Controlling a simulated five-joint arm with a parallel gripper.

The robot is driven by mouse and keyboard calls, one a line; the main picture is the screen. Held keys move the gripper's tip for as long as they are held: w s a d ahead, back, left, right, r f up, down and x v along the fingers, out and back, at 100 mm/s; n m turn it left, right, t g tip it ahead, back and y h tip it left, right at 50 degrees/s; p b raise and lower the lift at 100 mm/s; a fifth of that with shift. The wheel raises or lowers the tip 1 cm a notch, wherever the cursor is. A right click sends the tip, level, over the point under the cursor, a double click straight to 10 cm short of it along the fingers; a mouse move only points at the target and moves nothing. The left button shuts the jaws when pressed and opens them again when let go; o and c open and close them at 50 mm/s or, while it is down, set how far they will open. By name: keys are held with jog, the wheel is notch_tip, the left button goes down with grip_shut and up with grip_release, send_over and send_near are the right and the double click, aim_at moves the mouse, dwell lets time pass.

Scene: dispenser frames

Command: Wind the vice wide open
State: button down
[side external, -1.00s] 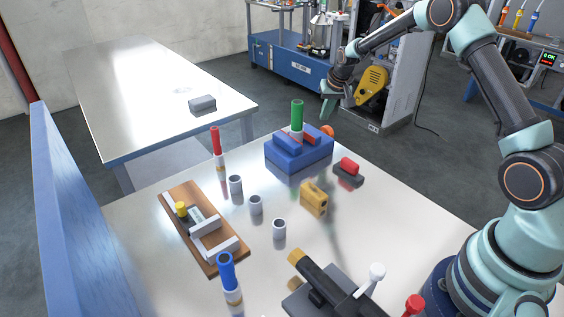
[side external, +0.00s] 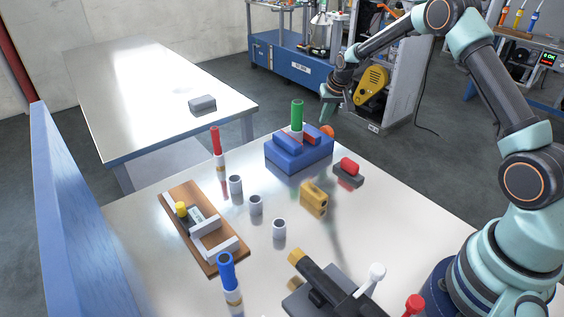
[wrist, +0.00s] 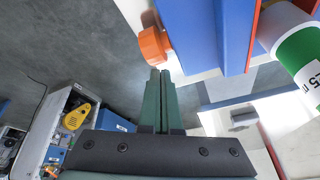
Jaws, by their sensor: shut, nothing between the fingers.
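The blue vice (side external: 312,157) stands at the far edge of the metal table. A green and white tube (side external: 297,115) stands upright between its jaws, against red pads. An orange knob (side external: 327,130) is on the vice's far side. In the wrist view the knob (wrist: 152,45) is just beyond my fingertips, beside the blue body (wrist: 233,35), with the tube (wrist: 300,55) at right. My gripper (wrist: 160,72) is shut and empty, its fingers pressed together close to the knob. I cannot tell whether they touch it. The side view shows my gripper (side external: 325,116) just above the knob.
A red-topped block (side external: 348,171) and a yellow block (side external: 313,198) stand near the vice. Several grey cups (side external: 255,205), a red tube (side external: 216,140), a wooden board fixture (side external: 180,195) and a blue tube (side external: 226,270) are at left. A black device (side external: 325,285) is in front.

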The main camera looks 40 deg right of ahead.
aim_at(329, 129)
jog(key=shift+f, duration=0.6)
jog(key=shift+s+f, duration=0.1)
jog(key=shift+s, duration=0.1)
jog(key=shift+s+f, duration=0.1)
jog(key=shift+s, duration=1.25)
dwell(1.5)
jog(key=shift+a+r, duration=0.1)
jog(key=shift+r, duration=0.15)
jog(key=shift+w+r, duration=0.2)
jog(key=shift+r, duration=0.8)
jog(key=shift+w, duration=1.4)
